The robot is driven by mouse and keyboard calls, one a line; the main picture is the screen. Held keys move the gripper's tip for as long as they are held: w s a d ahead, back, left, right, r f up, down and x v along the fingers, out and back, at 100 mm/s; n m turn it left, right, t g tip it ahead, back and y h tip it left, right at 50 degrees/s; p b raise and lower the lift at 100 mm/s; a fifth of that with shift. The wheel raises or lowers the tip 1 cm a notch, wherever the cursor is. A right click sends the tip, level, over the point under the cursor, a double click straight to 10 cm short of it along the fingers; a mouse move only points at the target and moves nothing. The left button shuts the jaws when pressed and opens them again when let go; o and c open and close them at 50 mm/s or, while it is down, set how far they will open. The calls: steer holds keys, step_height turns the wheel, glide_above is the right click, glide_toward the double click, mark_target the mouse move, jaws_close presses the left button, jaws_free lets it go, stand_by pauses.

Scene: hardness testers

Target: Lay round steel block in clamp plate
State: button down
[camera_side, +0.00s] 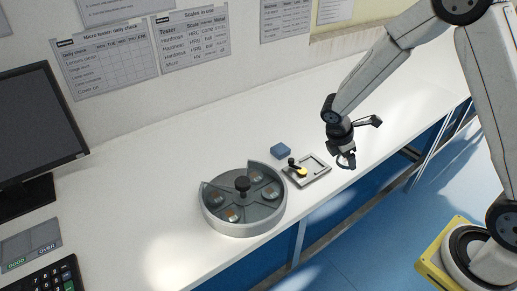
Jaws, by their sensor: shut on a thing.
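My gripper (346,163) points down at the bench's front edge, just right of the clamp plate. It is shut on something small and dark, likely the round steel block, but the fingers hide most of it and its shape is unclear. No block shows on the plate. My gripper is apart from the plate, above bench level.
A round grey divided tray (243,228) with a black centre knob holds several small pieces, left of the plate. A monitor (38,128) and a keypad (45,280) stand at far left. The bench behind is clear.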

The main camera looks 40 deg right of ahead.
steer(key=shift+w, duration=0.15)
steer(key=w+d+f, duration=0.2)
steer(key=w+f, duration=0.2)
steer(key=w, duration=0.5)
glide_above(312, 165)
steer(key=s+a, duration=0.1)
steer(key=f, duration=0.4)
steer(key=shift+s+a+f, duration=0.1)
steer(key=shift+s+f, duration=0.05)
steer(key=shift+s, duration=0.05)
steer(key=shift+w+f, duration=0.5)
steer(key=shift+f, duration=0.1)
steer(key=shift+w+f, duration=0.15)
steer(key=shift+w, duration=0.05)
steer(key=shift+w+f, duration=0.1)
steer(key=shift+f, duration=1.5)
steer(key=shift+f, duration=0.4)
